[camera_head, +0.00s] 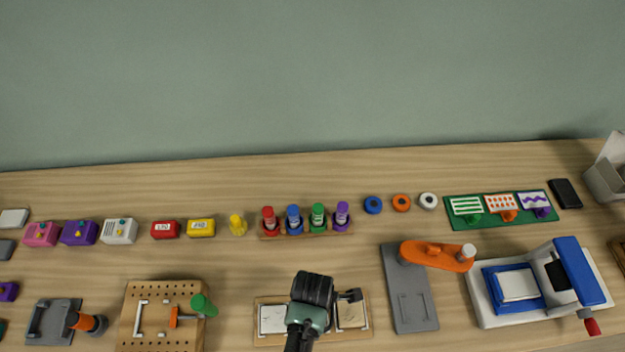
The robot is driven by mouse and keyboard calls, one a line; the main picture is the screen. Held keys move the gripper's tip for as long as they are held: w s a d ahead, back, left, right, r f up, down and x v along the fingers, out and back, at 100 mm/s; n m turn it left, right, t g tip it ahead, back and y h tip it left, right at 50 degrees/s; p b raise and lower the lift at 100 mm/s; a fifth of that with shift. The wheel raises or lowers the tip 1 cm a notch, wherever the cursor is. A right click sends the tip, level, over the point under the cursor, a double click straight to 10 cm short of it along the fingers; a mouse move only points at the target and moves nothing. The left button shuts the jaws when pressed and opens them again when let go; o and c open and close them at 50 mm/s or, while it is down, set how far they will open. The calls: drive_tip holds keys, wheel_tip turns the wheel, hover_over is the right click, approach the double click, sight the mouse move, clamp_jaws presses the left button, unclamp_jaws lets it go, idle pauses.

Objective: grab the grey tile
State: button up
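A grey tile (6,249) lies on the wooden table at the far left, cut off by the picture's edge. A paler, off-white tile (13,218) lies just behind it. My gripper (350,295) is in front of the table's middle, over a wooden board, far to the right of the grey tile and apart from it. Its fingers are small and dark, so I cannot tell whether they are open or shut. I see nothing held in it.
Pink (41,234), purple (79,233) and white (119,231) blocks stand right of the grey tile. A grey fixture (48,325) and a pegboard (133,330) lie nearer. The wooden board (262,300) under my gripper carries two pale panels. A purple piece (8,291) lies at the left edge.

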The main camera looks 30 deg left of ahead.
drive_tip(key=c, duration=1.3)
